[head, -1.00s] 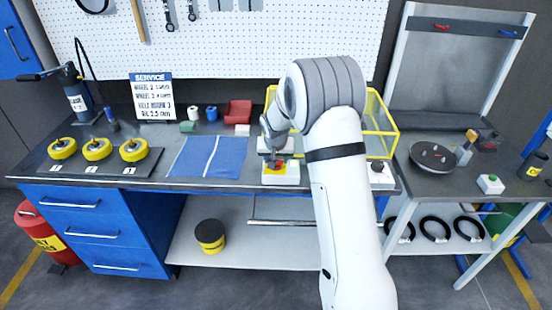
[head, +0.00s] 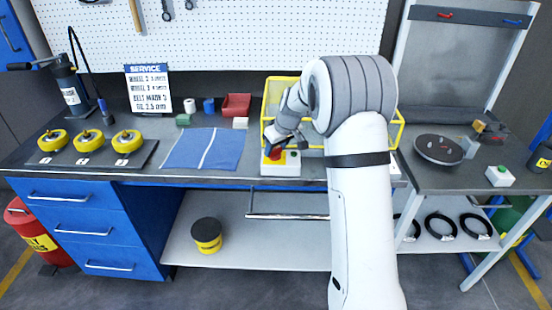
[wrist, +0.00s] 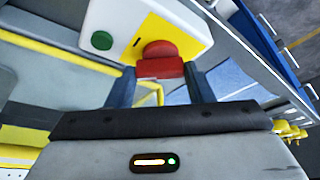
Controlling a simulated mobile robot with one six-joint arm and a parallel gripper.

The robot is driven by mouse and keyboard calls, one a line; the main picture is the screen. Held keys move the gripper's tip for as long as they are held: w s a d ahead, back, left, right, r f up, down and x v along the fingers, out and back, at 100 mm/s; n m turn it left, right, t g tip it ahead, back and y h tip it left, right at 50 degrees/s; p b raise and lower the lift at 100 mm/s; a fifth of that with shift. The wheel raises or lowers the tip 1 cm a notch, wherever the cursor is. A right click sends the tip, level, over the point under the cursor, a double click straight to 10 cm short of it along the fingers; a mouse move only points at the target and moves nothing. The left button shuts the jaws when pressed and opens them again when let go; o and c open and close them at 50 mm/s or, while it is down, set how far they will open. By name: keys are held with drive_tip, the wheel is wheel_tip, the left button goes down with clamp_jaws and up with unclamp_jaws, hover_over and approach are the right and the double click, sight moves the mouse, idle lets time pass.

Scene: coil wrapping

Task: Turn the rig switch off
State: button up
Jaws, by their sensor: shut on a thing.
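The rig switch is a white box (head: 291,169) at the front edge of the bench in the head view. In the wrist view, the box (wrist: 110,18) carries a yellow plate (wrist: 185,42), a red knob (wrist: 159,48) with a red bar-shaped grip, and a green button (wrist: 102,40). My gripper (wrist: 159,72) is shut on the red grip, one dark finger on each side of it. In the head view, my gripper (head: 276,147) is tilted over the box and partly hides the red knob. The knob's exact angle is hard to tell.
A yellow-framed guard (head: 267,97) stands behind the box. A blue mat (head: 185,150) and yellow wheels (head: 128,141) lie to the left.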

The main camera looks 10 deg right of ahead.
drive_tip(key=n+b, duration=0.2)
drive_tip(key=n+g+y+b, duration=0.1)
drive_tip(key=n+b, duration=0.1)
drive_tip(key=shift+w+d+f+n, duration=0.1)
drive_tip(key=shift+w+f+n, duration=0.1)
drive_tip(key=shift+n, duration=0.2)
drive_tip(key=shift+c, duration=0.2)
drive_tip(key=n+g, duration=0.1)
drive_tip(key=n, duration=0.1)
drive_tip(key=n+g+y+b, duration=0.1)
drive_tip(key=n, duration=0.2)
drive_tip(key=shift+r, duration=0.2)
drive_tip(key=shift+n, duration=0.3)
drive_tip(key=o, duration=1)
drive_tip(key=shift+r, duration=0.1)
drive_tip(key=v, duration=0.7)
drive_tip(key=shift+d+r, duration=0.2)
drive_tip(key=shift+r, duration=0.05)
drive_tip(key=shift+w, duration=0.1)
